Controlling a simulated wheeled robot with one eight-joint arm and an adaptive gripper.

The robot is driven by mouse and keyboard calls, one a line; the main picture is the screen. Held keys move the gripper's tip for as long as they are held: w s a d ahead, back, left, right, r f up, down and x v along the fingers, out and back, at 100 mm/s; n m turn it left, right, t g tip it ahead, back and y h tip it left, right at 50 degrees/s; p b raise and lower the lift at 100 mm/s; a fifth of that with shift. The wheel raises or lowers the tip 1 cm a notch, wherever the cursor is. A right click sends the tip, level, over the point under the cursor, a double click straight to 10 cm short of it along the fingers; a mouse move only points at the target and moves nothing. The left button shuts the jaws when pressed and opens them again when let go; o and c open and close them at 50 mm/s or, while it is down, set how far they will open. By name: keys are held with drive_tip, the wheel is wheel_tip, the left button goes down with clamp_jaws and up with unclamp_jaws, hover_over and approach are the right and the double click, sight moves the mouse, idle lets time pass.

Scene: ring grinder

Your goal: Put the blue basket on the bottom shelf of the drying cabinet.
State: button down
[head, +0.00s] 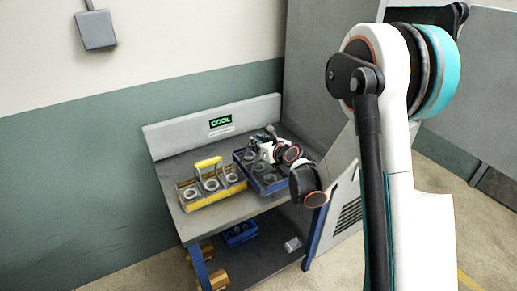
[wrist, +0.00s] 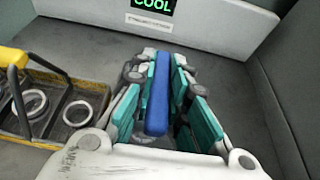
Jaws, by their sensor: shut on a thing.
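The blue basket (head: 268,184) is on the top of the bench marked COOL, to the right of a yellow basket, with grey rings inside. My gripper (head: 265,143) is over it, partly hidden by my own wrist. In the wrist view my gripper (wrist: 163,75) has its teal finger pads closed on both sides of a blue bar, the handle of the blue basket (wrist: 158,100). The rest of the basket is mostly hidden there by the fingers. I cannot tell whether the basket is touching the bench. I cannot make out the drying cabinet's shelves.
The yellow basket (head: 210,187) with several rings stands close on the left; it also shows in the wrist view (wrist: 45,100). A backboard with a COOL sign (head: 221,120) rises behind. Another blue container (head: 239,233) is on the lower shelf. A grey vented housing (head: 346,222) stands right.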

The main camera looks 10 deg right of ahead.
drive_tip(key=shift+f, duration=0.7)
drive_tip(key=c, duration=1.6)
unclamp_jaws()
